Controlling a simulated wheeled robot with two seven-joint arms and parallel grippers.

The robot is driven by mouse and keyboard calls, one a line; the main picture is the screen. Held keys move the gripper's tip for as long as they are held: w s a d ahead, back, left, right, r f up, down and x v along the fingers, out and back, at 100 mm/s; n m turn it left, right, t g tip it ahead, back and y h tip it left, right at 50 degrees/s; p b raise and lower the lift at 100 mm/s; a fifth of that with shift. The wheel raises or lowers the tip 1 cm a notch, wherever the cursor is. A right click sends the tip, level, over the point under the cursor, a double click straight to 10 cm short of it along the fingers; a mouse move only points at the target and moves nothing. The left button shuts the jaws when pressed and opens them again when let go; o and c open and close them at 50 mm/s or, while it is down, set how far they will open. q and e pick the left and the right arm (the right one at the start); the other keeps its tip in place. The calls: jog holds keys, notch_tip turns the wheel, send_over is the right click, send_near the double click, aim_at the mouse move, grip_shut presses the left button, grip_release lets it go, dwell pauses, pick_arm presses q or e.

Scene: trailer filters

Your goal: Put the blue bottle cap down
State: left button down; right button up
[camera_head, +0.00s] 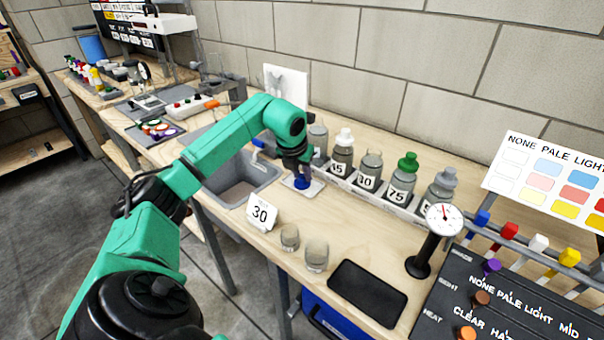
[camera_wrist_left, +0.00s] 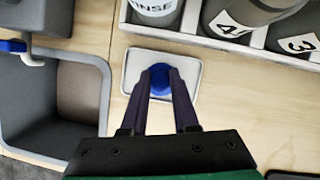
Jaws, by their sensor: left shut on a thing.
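The blue bottle cap (camera_wrist_left: 160,76) is between the fingertips of my left gripper (camera_wrist_left: 160,88), which is shut on it. Both are over a small white square pad (camera_wrist_left: 192,72) on the wooden bench. In the head view the cap (camera_head: 301,183) is low at the pad (camera_head: 315,188), below my left gripper (camera_head: 300,174). I cannot tell whether it touches the pad. The fingers hide part of the cap. My right gripper is in neither view.
A rack (camera_head: 350,184) of bottles, some labelled 45, 30 and 75, stands just behind the pad. A grey sink (camera_head: 236,190) lies to the left.

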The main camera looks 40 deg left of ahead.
pick_arm(q)
jog(key=c, duration=0.7)
grip_release()
jog(key=shift+f, duration=0.1)
jog(key=shift+r, duration=0.2)
jog(key=v, duration=1.2)
jog(key=shift+f, duration=0.1)
